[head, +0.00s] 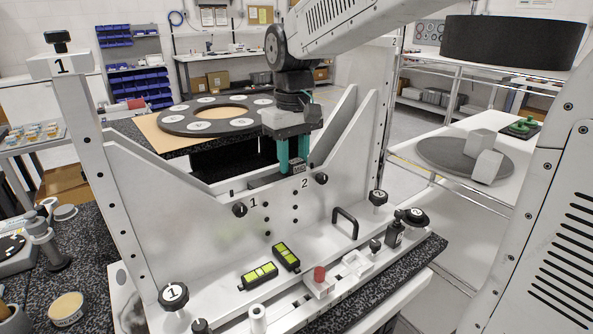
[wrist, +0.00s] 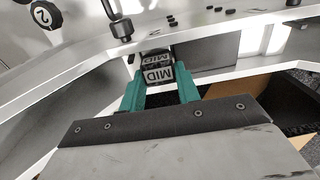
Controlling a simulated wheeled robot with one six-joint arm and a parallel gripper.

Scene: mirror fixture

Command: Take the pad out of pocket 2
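A small dark pad (wrist: 157,74) with a white "MID" label lies between the teal fingertips in the wrist view. It also shows in the head view (head: 298,168), low at the fixture's upper edge beside the number 2. My gripper (head: 293,158) points down there, its two teal fingers on either side of the pad. In the wrist view my gripper (wrist: 160,82) has fingers very close to the pad's sides; I cannot tell whether they press on it. The inside of pocket 2 is hidden by the gripper and pad.
The white fixture (head: 215,215) has sloping side walls and black knobs near numbers 1 (head: 239,210) and 2 (head: 321,179). A round table with white discs (head: 200,125) stands behind.

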